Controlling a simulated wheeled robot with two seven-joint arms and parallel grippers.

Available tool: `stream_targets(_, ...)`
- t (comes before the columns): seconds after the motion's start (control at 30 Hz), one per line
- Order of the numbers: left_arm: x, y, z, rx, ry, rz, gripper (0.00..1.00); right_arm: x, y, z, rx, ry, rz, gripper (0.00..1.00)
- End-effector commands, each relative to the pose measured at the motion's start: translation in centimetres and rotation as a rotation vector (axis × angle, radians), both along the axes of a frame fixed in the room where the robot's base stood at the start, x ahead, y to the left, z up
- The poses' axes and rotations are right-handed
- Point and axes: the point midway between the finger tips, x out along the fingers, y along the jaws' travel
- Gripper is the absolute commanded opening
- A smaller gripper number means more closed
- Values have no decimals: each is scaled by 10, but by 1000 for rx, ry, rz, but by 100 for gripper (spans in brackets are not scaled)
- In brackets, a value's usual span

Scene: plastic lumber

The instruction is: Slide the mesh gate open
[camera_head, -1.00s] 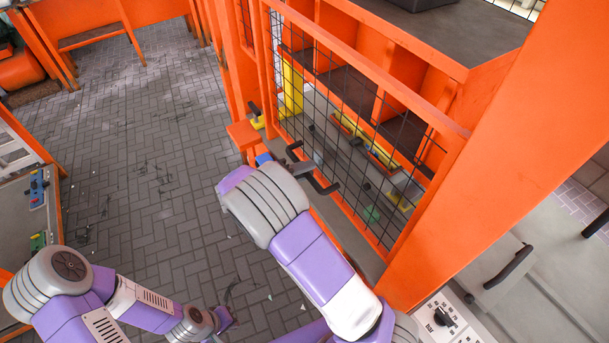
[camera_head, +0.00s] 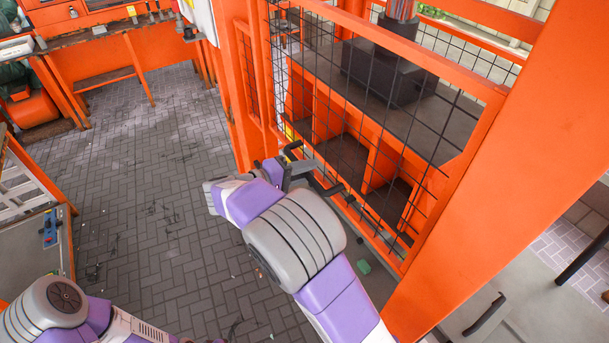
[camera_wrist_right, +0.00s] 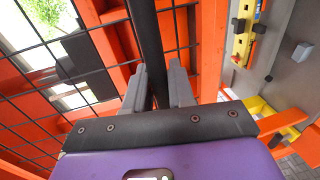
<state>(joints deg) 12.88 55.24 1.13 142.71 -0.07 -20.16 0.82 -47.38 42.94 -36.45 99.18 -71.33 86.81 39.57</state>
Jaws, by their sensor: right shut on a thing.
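The mesh gate (camera_head: 455,178) is an orange frame filled with black wire mesh, at the centre right of the head view. A black bar handle (camera_head: 331,188) sits at its lower left side. My right gripper (camera_head: 291,172) is at this handle, with my purple and grey wrist hiding part of it. In the right wrist view, the two grey fingers (camera_wrist_right: 158,88) stand on either side of the black bar (camera_wrist_right: 146,35) and are shut on it. The mesh is close on the left there. My left arm shows at the bottom left of the head view; its gripper is out of view.
A broad orange post (camera_head: 540,120) stands right of the gate. Behind the mesh are a grey machine bed with a dark block (camera_head: 388,75) and orange compartments. A workbench (camera_head: 90,45) stands at the back left.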

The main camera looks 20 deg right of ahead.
Motion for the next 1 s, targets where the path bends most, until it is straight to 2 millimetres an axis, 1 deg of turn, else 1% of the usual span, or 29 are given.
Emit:
stream_targets(0.03,0,0,3,0,0,0,0,1,0,5,-1,-3,3,0)
stream_targets(0.1,0,0,4,0,0,0,0,0,0,7,-1,-2,2,0)
stream_targets(0.47,0,0,4,0,0,0,0,1,0,7,-1,-1,3,0)
stream_targets(0.5,0,0,4,0,0,0,0,1,0,7,-1,-1,3,27)
stream_targets(0.6,0,0,4,0,0,0,0,0,0,7,0,0,2,40)
stream_targets(0.87,0,0,4,0,0,0,0,0,1,7,0,1,1,40)
stream_targets(1.0,0,0,3,0,0,0,0,-1,11,8,0,-1,4,40)
